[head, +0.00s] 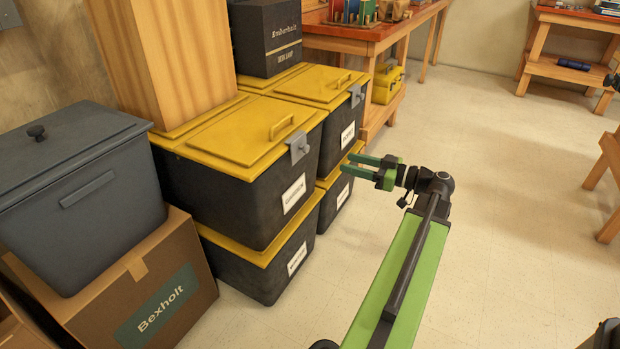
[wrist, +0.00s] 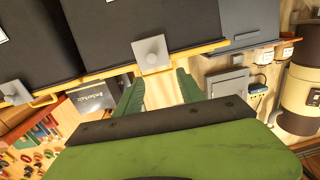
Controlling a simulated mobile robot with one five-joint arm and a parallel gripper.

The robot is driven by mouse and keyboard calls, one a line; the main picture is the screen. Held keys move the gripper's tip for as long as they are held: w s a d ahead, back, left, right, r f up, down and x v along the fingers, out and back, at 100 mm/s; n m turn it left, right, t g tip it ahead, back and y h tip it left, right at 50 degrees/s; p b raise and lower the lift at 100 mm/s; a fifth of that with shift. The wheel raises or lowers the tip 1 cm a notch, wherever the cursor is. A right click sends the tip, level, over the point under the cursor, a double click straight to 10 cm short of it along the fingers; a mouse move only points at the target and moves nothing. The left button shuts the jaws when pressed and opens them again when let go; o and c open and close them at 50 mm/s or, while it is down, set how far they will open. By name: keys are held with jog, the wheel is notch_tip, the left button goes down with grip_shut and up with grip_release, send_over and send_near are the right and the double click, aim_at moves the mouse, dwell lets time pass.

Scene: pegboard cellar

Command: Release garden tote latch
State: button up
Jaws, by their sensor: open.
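The front upper tote (head: 245,205) is black with a yellow lid. Its label (head: 293,193) is too small to read surely, so I cannot confirm it is the garden tote. A grey latch (head: 299,147) sits on its front lid edge, against the tote's face. The latch shows in the wrist view (wrist: 152,54), just beyond the fingertips and roughly between them. My gripper (head: 347,164) is open and empty, in front of the totes, its fingers toward them. In the wrist view my gripper (wrist: 157,84) has both green fingers spread apart.
A second upper tote (head: 337,135) with its own latch (head: 356,95) stands beside it. Another tote (head: 262,276) is underneath. A tall wooden block (head: 165,60) rests on the front lid. A grey lidded bin (head: 75,190) stands left. The floor (head: 510,200) at right is clear.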

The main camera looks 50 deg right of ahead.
jog(key=s+d, duration=0.2)
jog(key=s, duration=0.1)
send_near(308, 149)
jog(key=shift+t+h, duration=0.3)
jog(key=shift+h, duration=0.1)
jog(key=x, duration=0.9)
jog(key=shift+s+a+f, duration=0.1)
jog(key=shift+a, duration=0.15)
grip_shut()
dwell(0.3)
